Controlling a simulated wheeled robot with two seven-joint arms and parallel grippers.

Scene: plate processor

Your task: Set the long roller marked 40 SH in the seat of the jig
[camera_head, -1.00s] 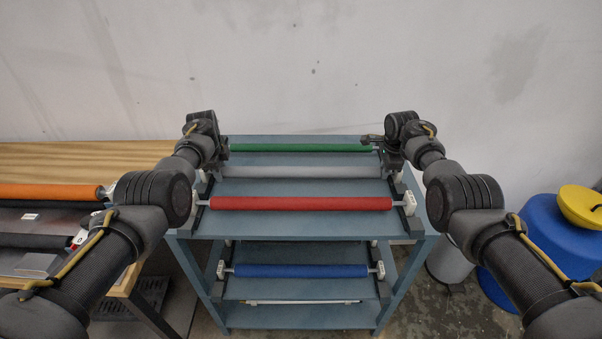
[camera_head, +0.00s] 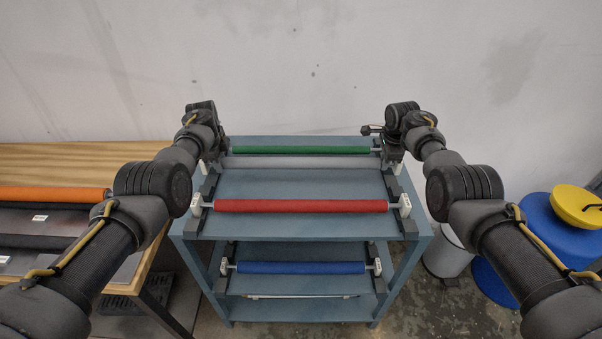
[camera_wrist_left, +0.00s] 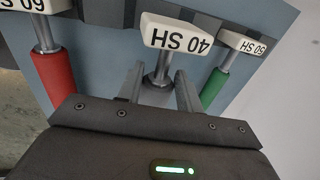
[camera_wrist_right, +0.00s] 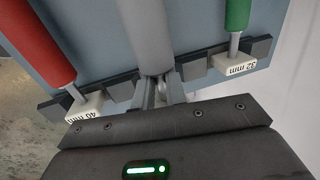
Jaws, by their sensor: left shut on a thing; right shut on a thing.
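The long grey roller (camera_head: 300,161) lies across the top of the blue cart, between the green and red rollers. Its end block marked 40 SH (camera_wrist_left: 177,37) shows in the left wrist view. My left gripper (camera_wrist_left: 160,82) is shut on the roller's metal shaft beside that block. My right gripper (camera_wrist_right: 162,90) is shut on the other end, below the grey body (camera_wrist_right: 146,35) in the right wrist view. I cannot make out the jig's seat in these views.
The cart (camera_head: 300,225) carries a green roller (camera_head: 300,150) behind and a red roller (camera_head: 300,206) in front, close to the grey one. A blue roller (camera_head: 300,268) is on the lower shelf. A wooden bench (camera_head: 80,155) with an orange roller (camera_head: 50,194) stands left.

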